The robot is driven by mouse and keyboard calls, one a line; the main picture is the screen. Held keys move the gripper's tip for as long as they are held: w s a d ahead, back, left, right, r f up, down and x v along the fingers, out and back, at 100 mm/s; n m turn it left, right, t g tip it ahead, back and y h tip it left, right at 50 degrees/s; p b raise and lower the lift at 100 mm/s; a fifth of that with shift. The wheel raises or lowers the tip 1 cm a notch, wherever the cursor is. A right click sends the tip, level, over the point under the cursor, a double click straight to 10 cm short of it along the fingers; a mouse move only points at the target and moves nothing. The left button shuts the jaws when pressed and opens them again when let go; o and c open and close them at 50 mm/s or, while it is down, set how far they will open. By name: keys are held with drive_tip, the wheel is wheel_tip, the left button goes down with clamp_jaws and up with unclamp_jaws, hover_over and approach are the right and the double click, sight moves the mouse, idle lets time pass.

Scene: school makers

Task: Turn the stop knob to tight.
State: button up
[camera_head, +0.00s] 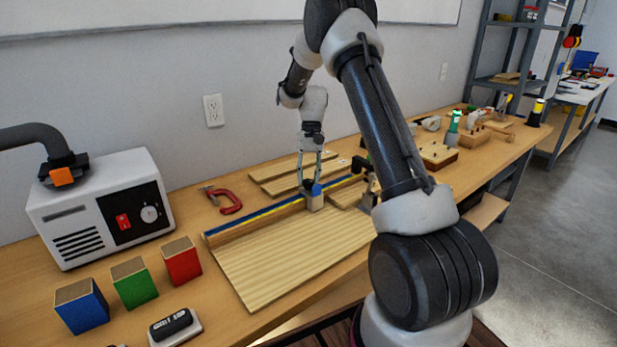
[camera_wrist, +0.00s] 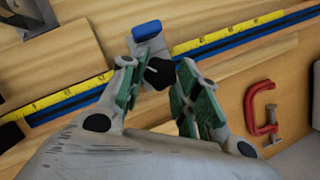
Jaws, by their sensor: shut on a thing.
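The stop, a small pale block (camera_head: 314,202) with a blue part (camera_head: 316,188) on it, sits on the fence with the yellow measuring tape (camera_head: 268,212). In the wrist view the blue part (camera_wrist: 146,30) lies just beyond the fingertips. The black stop knob (camera_wrist: 158,74) shows between the two green-padded fingers. My gripper (camera_head: 311,183) reaches down over the stop and is shut on the knob; it also fills the lower wrist view (camera_wrist: 158,70). The knob's tight or loose marking cannot be seen. In the head view the fingers and block hide the knob.
A wooden board (camera_head: 290,255) lies before the fence. A red clamp (camera_head: 224,200) lies to the left; it also shows in the wrist view (camera_wrist: 260,112). A white machine (camera_head: 100,208) and coloured blocks (camera_head: 134,283) stand further left. Wooden pieces (camera_head: 438,154) lie to the right.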

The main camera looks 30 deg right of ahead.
drive_tip(key=o, duration=0.7)
drive_tip(key=shift+s, duration=0.1)
drive_tip(key=shift+o, duration=0.2)
drive_tip(key=v, duration=1.2)
